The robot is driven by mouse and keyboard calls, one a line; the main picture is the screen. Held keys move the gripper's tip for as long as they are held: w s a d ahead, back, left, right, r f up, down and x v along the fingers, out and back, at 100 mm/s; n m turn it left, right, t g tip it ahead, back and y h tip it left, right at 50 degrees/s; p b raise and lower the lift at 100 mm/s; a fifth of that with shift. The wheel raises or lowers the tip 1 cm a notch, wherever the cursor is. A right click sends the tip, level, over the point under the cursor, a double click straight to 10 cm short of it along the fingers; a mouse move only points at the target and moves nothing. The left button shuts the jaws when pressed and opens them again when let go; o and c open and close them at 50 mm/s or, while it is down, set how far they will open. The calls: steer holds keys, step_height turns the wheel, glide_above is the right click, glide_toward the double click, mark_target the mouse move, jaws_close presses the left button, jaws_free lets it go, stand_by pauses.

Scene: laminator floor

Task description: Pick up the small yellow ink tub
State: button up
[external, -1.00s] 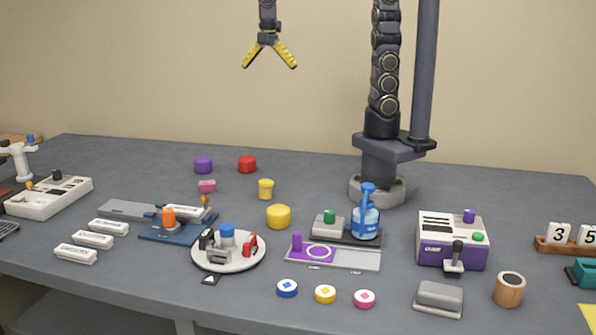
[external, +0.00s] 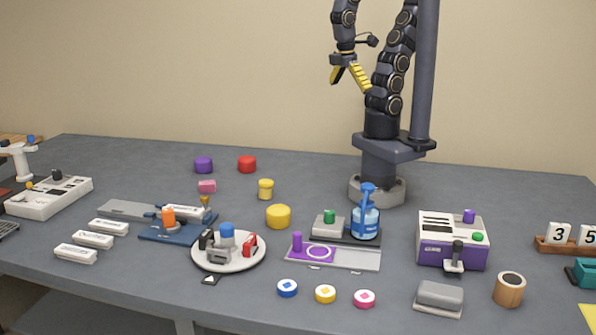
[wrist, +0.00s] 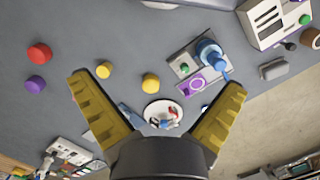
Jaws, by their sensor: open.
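The small yellow ink tub (external: 265,189) stands on the grey table behind a larger yellow tub (external: 278,216). In the wrist view the small tub (wrist: 104,69) lies just inside the left fingertip, and the larger tub (wrist: 151,83) lies near the middle between the fingers. My gripper (external: 351,83) is open and empty, with yellow fingers spread. It is high above the table, to the right of both yellow tubs in the external view, near my own arm column. Nothing touches either tub.
Purple (external: 203,165) and red (external: 246,164) tubs stand behind and left, with a pink block (external: 207,186) nearby. A round white tray (external: 204,262) holds several items in front. A blue spray bottle (external: 366,216) rises right of the larger tub. The table around the small tub is mostly clear.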

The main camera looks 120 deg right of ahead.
steer(key=shift+c, duration=1.3)
